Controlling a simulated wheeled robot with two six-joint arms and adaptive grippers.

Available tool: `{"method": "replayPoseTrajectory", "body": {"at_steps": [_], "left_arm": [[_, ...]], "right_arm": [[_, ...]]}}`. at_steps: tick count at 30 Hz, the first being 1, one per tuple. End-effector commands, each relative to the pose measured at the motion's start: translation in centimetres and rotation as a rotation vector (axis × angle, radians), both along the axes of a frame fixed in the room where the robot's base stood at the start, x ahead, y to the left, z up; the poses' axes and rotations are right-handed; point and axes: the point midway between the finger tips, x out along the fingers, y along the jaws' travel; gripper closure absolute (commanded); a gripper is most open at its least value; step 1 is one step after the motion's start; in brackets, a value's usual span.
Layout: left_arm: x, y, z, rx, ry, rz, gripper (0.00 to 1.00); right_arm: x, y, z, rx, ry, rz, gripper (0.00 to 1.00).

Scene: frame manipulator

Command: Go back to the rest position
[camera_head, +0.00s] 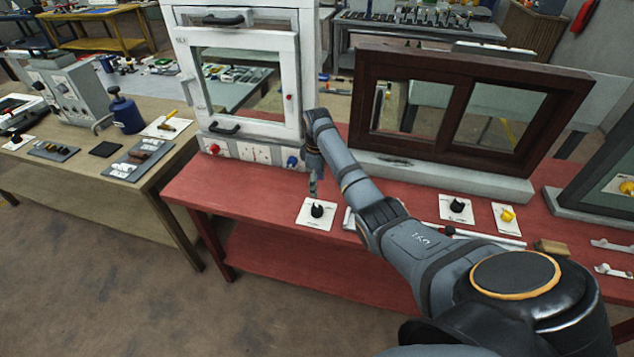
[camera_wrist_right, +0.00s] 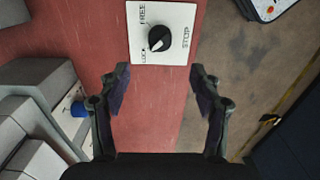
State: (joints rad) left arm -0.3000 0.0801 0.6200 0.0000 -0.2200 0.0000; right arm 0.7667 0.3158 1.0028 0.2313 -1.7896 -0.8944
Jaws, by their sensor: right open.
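My right arm reaches in from the lower right in the head view. Its gripper (camera_head: 313,187) points down over the red table (camera_head: 250,225), just behind a white plate (camera_head: 306,222) with a black knob (camera_head: 317,210). In the right wrist view the right gripper (camera_wrist_right: 160,88) is open, its two fingers apart with nothing between them. The black knob (camera_wrist_right: 159,38) on its plate, marked FREE, LOCK and STOP, lies beyond the fingertips, apart from them. My left gripper is in no view.
A white framed cabinet (camera_head: 243,75) stands behind the gripper, and a brown sliding-window frame (camera_head: 465,100) stands to the right. Other plates with a black knob (camera_head: 457,206) and a yellow knob (camera_head: 507,216) lie on the right. A wooden table (camera_head: 95,175) stands at left.

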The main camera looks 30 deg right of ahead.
Motion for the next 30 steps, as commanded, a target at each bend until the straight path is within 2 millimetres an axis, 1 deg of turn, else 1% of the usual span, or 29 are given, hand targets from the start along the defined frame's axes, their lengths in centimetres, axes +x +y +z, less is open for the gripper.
{"method": "replayPoseTrajectory", "body": {"at_steps": [11, 13, 14, 15, 17, 19, 20, 21, 22, 24, 27, 30], "left_arm": [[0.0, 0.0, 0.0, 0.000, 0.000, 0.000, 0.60], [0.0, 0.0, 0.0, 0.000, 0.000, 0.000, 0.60], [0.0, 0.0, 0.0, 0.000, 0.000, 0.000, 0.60], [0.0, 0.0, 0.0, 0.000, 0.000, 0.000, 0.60], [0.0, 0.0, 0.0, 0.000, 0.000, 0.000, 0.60], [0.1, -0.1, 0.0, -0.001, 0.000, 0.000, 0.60], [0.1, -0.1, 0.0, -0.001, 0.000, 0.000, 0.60], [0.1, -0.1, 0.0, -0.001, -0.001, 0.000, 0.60], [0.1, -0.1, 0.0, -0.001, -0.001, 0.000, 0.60], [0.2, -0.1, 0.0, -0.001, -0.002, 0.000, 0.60], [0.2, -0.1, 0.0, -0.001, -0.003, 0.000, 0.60], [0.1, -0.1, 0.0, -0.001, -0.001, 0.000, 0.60]], "right_arm": [[0.0, 0.0, 0.0, -0.001, -0.001, 0.000, 0.36], [-0.3, 0.2, -0.5, -0.006, -0.002, -0.005, 0.36], [-0.6, 0.4, -1.0, -0.012, -0.005, -0.011, 0.36], [-1.2, 0.8, -1.9, -0.023, -0.009, -0.023, 0.36], [-2.6, 1.8, -3.7, -0.043, -0.025, -0.052, 0.36], [-5.2, 3.3, -6.0, -0.070, -0.057, -0.102, 0.36], [-6.6, 4.2, -6.9, -0.076, -0.072, -0.126, 0.36], [-8.5, 5.2, -7.8, -0.084, -0.098, -0.163, 0.36], [-10.0, 6.0, -8.4, -0.085, -0.116, -0.192, 0.36], [-13.2, 7.6, -9.0, -0.082, -0.158, -0.255, 0.36], [-16.9, 9.2, -9.0, -0.068, -0.202, -0.332, 0.36], [-19.8, 10.4, -8.4, -0.050, -0.236, -0.397, 0.36]]}}
